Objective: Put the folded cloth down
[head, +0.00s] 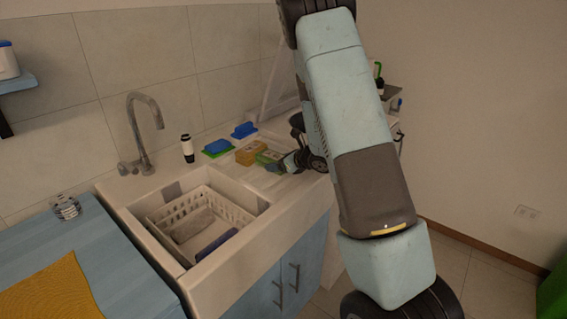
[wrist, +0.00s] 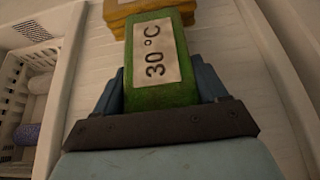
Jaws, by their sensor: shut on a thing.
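The folded cloth is green, with a pale label reading "30 °C". In the wrist view the green cloth (wrist: 160,92) sits between the two blue fingers of my gripper (wrist: 160,88), which is shut on it. In the head view the green cloth (head: 268,158) is at the white counter beside the sink, with my gripper (head: 280,161) at its right end. I cannot tell whether the cloth touches the counter. A yellow-orange folded cloth (head: 250,153) lies just beyond it, close to or touching its far end; it also shows in the wrist view (wrist: 135,10).
The sink holds a white basket (head: 235,213) with rolled items, left of the cloth. A green-and-blue item (head: 217,148), a blue item (head: 244,130) and a black-and-white bottle (head: 187,149) stand toward the wall. A faucet (head: 143,135) rises behind the sink.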

